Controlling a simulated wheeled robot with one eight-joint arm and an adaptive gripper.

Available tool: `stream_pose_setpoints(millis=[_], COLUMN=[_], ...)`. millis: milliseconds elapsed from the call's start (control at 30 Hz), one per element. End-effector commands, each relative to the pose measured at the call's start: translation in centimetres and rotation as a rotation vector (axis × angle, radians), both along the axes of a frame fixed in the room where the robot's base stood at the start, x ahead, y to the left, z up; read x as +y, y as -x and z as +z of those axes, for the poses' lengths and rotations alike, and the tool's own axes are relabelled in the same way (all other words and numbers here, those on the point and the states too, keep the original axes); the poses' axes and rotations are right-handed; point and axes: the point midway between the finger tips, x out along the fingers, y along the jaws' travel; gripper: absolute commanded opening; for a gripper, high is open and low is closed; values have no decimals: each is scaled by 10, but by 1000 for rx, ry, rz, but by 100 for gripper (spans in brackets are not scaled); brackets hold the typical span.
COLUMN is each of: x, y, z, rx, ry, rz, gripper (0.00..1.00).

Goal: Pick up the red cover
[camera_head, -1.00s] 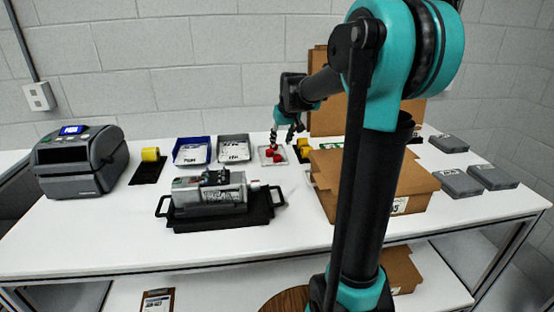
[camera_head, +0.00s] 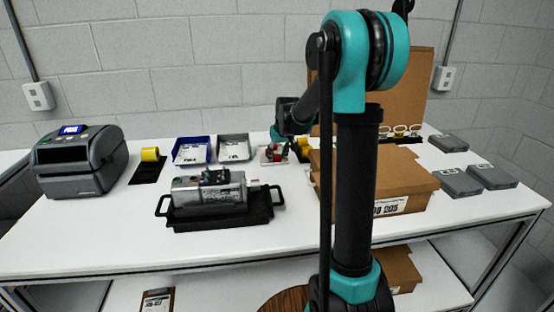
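Red covers (camera_head: 269,154) show as small red patches in a small pale tray (camera_head: 264,161) at the back of the table, in the head view. My gripper (camera_head: 276,151) is down at this tray, right at the red. My gripper and wrist hide part of the tray and covers. The fingers are too small and too covered to show whether they are open, shut or touching a cover.
A grey cylindrical motor (camera_head: 208,192) sits in a black handled tray (camera_head: 230,219) in front. Blue (camera_head: 190,140) and grey (camera_head: 233,137) bins stand left of the pale tray. A cardboard box (camera_head: 405,187) stands close on the right. A label printer (camera_head: 80,160) stands far left.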

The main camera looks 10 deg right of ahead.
Motion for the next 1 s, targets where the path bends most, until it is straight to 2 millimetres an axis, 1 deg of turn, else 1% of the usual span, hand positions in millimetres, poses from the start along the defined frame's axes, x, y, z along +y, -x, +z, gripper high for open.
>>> stream_pose_setpoints(millis=[100,233,267,567,733,867,1000], x=[0,0,0,0,0,0,0], y=[0,0,0,0,0,0,0], z=[0,0,0,1,5,15,37], rx=[0,0,0,0,0,0,0], ry=[0,0,0,0,0,0,0], rz=[0,0,0,0,0,0,0], gripper=[38,22,20,20,20,20,20])
